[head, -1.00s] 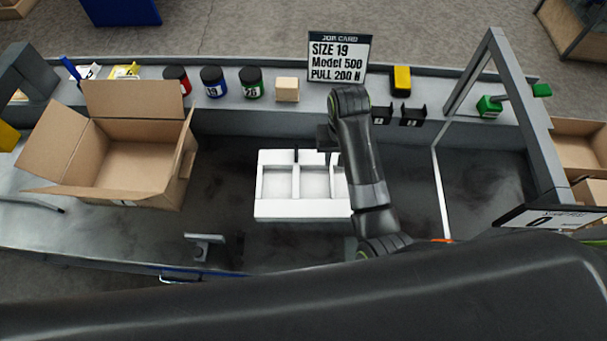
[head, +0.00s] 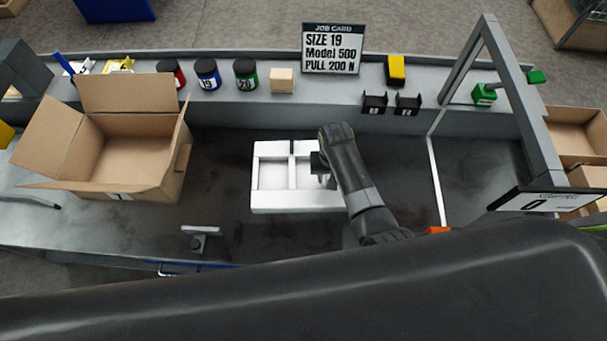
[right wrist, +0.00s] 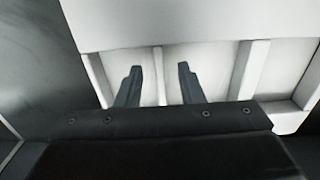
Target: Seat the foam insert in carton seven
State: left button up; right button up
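The white foam insert (head: 295,203) lies on the dark bench surface in the middle of the head view, with open compartments split by thin walls. An open brown carton (head: 128,150) stands to its left with flaps spread; its small label is too small to read surely. My right gripper (head: 322,168) is over the right part of the insert. In the right wrist view its two fingers (right wrist: 158,82) are apart, with a thin white wall of the insert (right wrist: 130,25) between them. Whether they touch the insert cannot be told.
A back shelf holds several jars (head: 207,74), a wooden block (head: 282,80), a job card (head: 333,48) and small black holders (head: 374,103). A grey frame (head: 520,100) rises at right. A small metal fixture (head: 200,238) sits at the front edge. Bench between carton and insert is clear.

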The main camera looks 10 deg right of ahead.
jog(key=shift+f, duration=0.95)
grip_shut()
jog(key=shift+r, duration=0.1)
notch_tip(320, 180, up, 10)
jog(key=shift+f+p, duration=0.15)
jog(key=shift+p, duration=0.3)
